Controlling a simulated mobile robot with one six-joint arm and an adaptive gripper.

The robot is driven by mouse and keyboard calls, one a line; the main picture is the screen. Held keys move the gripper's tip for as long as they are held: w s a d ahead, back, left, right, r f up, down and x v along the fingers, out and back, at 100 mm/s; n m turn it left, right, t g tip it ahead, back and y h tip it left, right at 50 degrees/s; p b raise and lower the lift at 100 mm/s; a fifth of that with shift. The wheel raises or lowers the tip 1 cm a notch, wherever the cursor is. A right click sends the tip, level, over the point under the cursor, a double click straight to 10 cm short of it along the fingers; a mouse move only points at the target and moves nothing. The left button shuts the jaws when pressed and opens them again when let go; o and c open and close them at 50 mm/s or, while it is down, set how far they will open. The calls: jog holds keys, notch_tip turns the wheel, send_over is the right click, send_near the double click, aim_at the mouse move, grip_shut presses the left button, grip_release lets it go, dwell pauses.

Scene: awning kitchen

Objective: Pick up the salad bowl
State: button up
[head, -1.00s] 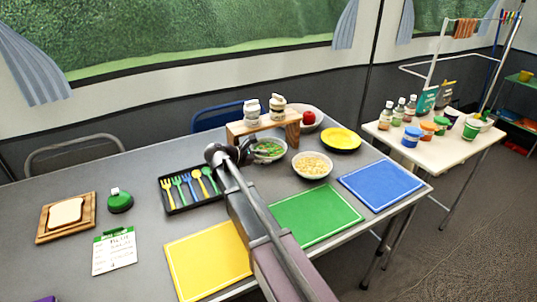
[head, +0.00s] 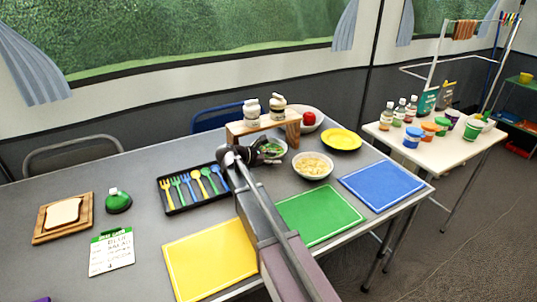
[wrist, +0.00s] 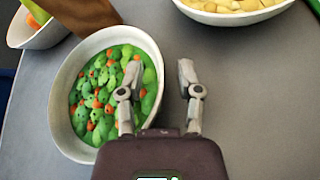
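The salad bowl is a white bowl (wrist: 61,122) holding green leaves or vegetables with orange and red bits. In the wrist view it lies at the left of my gripper (wrist: 160,68). The gripper is open and empty. Its left finger is over the bowl's contents and its right finger is outside the right rim, so the rim runs between them. I cannot tell whether either finger touches the bowl. In the head view the salad bowl (head: 281,145) is partly hidden behind my gripper (head: 268,151), near the wooden stand (head: 293,129).
A bowl of pale yellow chunks (head: 312,166) stands at the right. A black cutlery tray (head: 178,204) is at the left. Yellow, green and blue mats lie in front.

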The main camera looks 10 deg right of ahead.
grip_shut()
jog(key=shift+r, duration=0.15)
notch_tip(320, 180, up, 3)
jog(key=p, duration=0.3)
jog(key=s+a, duration=0.1)
jog(key=s, duration=0.4)
jog(key=s+a+r+p, duration=0.1)
jog(key=s, duration=0.4)
jog(key=s+a+p, duration=0.1)
jog(key=s+a, duration=0.1)
jog(key=s, duration=0.3)
jog(key=shift+s+r, duration=0.25)
jog(key=shift+r, duration=0.1)
